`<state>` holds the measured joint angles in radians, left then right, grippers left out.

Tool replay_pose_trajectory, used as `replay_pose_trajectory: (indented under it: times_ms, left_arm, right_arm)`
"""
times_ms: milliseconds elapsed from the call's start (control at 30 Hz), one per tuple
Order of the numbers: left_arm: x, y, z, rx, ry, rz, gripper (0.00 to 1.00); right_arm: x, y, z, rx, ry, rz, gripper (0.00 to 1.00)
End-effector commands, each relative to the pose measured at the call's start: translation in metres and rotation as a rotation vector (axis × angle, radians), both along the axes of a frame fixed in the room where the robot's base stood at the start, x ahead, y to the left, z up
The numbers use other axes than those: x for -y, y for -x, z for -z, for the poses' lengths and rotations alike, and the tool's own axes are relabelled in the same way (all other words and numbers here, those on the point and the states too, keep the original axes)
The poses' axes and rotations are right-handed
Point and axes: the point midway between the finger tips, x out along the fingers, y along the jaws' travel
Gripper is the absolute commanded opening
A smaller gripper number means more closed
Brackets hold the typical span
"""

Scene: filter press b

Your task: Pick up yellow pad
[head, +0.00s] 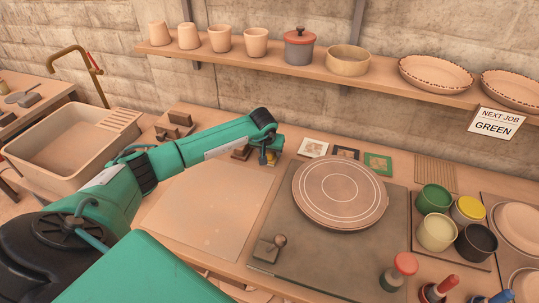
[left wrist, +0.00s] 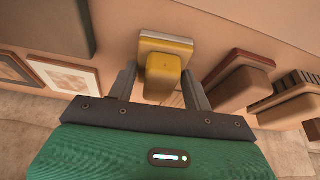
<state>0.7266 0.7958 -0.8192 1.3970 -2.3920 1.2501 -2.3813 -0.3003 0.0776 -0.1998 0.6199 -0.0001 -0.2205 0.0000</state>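The yellow pad (left wrist: 163,72) is a yellow block-like grip on a flat base; in the left wrist view it stands between the fingers of my left gripper (left wrist: 162,88). The left finger is clear of the grip by a gap; the right finger is very near it, and I cannot tell if it touches. The gripper is open. In the head view my left gripper (head: 268,153) points down at the back of the table, and only a bit of the yellow pad (head: 271,159) shows beneath it. My right gripper is not in view.
Dark brown pads (left wrist: 243,82) stand beside the yellow pad. Picture tiles (head: 313,148) lie to its right along the wall. A round plate (head: 340,190) on a grey board, paint pots (head: 437,233) and stampers (head: 398,270) fill the right. A pale sheet (head: 205,213) lies clear in front.

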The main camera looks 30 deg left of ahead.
Motion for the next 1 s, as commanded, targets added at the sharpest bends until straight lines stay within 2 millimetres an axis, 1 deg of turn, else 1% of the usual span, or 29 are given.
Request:
replay_pose_trajectory:
  times_ms: [267,367,467,700,800,900,1000]
  left_arm:
    - [0.0,0.0,-0.001,0.001,0.0,0.0,0.27]
    - [0.0,-0.001,-0.008,0.003,0.0,0.0,0.27]
    - [-0.001,-0.001,-0.024,0.006,-0.002,0.001,0.27]
    - [0.0,-0.001,-0.072,0.006,-0.001,0.0,0.27]
    - [0.0,-0.001,-0.086,0.004,0.0,0.0,0.27]
    - [0.0,0.0,-0.095,0.002,-0.002,0.0,0.27]
    - [0.0,0.0,-0.1,0.001,0.0,0.0,0.27]
  right_arm:
    - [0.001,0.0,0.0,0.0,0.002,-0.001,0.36]
    - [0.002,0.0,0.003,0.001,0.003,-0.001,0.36]
    - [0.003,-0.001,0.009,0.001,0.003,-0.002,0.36]
    - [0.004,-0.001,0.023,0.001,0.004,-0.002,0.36]
    - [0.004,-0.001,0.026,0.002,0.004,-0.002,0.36]
    - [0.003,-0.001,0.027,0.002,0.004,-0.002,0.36]
    - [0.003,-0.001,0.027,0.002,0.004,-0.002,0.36]
